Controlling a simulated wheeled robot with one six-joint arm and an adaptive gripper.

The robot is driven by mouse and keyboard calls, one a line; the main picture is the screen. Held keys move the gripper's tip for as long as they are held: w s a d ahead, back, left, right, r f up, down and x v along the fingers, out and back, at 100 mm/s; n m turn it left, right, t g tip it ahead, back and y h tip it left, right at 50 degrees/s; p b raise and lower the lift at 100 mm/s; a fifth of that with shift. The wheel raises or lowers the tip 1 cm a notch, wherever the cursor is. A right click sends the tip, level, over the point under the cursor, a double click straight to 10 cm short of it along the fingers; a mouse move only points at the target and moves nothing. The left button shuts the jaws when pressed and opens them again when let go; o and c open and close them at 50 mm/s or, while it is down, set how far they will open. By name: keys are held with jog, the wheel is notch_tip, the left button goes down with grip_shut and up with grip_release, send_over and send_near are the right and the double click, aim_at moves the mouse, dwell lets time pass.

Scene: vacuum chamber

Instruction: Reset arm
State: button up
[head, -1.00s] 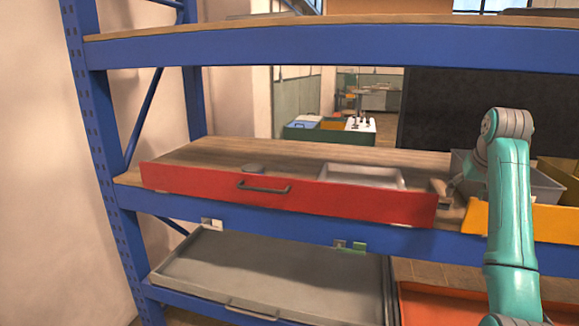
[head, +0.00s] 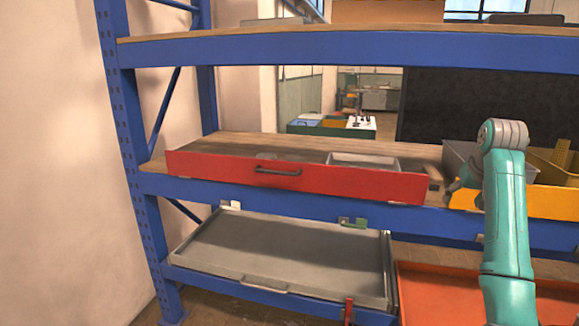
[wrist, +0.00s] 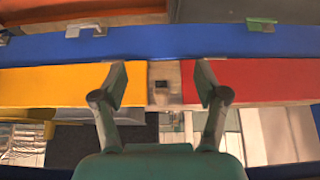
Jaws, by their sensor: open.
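My teal arm rises at the right of the head view, its upper end near the middle shelf. In the wrist view my gripper (wrist: 166,84) is open and empty, its two fingers spread apart. Between and behind the fingers are the yellow bin front (wrist: 60,84), a narrow brown gap and the red drawer front (wrist: 262,80). In the head view my fingers are mostly hidden behind my arm, left of its upper end. Whether the fingers touch either front, I cannot tell.
The red drawer (head: 345,182) and yellow bin (head: 551,202) are on the middle shelf of a blue rack (head: 122,110). A grey bin (head: 459,156) is beside my arm. Below are a grey tray drawer (head: 330,285) and an orange tray (head: 440,290). The left wall is bare.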

jog(key=s+a+f+t, duration=0.15)
jog(key=a+f, duration=0.25)
jog(key=f, duration=0.9)
jog(key=s+a+f+t, duration=0.1)
jog(key=s+a+f, duration=0.15)
jog(key=f, duration=1.15)
jog(key=s+a+f+n+t, duration=0.1)
jog(key=s+a+f, duration=0.4)
jog(key=s+f, duration=0.35)
jog(key=s+a+f+t, duration=0.1)
jog(key=s+a+f, duration=0.5)
jog(key=f, duration=0.4)
jog(key=s+a+f+n+t, duration=0.1)
jog(key=s+a, duration=0.2)
jog(key=s, duration=1.1)
jog(key=s+a+t, duration=0.1)
jog(key=s+a, duration=0.3)
jog(key=s, duration=0.9)
jog(key=s+a+r+n+t+y, duration=0.1)
jog(key=s+a+r+t, duration=0.1)
jog(key=s+r, duration=1.4)
jog(key=s+a, duration=0.1)
jog(key=s, duration=0.2)
jog(key=shift+s+r+y, duration=0.25)
jog(key=shift+s+y, duration=0.05)
jog(key=shift+s, duration=0.1)
jog(key=shift+t, duration=0.25)
